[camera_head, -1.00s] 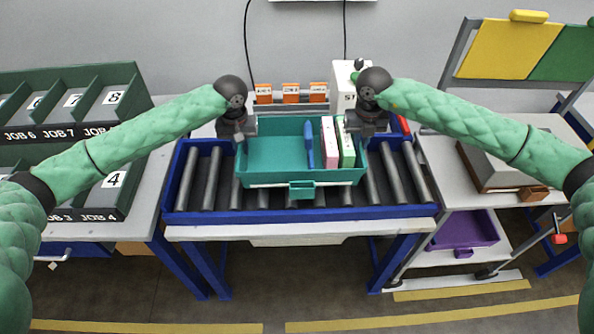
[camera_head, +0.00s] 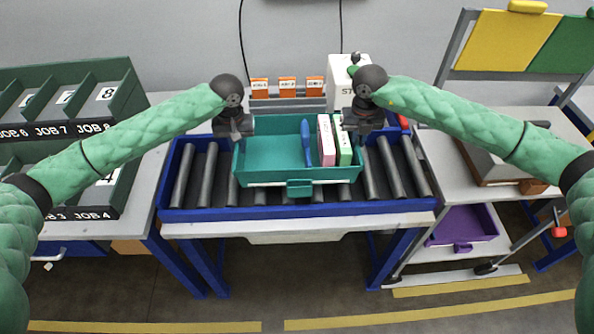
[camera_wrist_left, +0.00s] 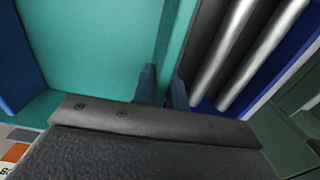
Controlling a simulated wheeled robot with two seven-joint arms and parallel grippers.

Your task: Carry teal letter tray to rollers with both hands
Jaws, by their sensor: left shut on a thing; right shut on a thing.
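The teal letter tray (camera_head: 265,151) is over the middle of the roller bed (camera_head: 203,177) in the head view; I cannot tell whether it rests on the rollers. It holds a blue object (camera_head: 306,143), a pink-and-white box (camera_head: 326,140) and a green-and-white box (camera_head: 343,143). My left gripper (camera_head: 239,134) is shut on the tray's left wall. In the left wrist view its fingers (camera_wrist_left: 162,88) straddle the teal wall. My right gripper (camera_head: 357,133) is at the tray's right wall, shut on it; its fingertips are partly hidden.
The rollers have a blue frame (camera_head: 300,211). Bare rollers show on both sides of the tray. Green job bins (camera_head: 75,100) stand at left. A white device (camera_head: 346,80) stands behind. A side table at right has a purple tray (camera_head: 466,226) below.

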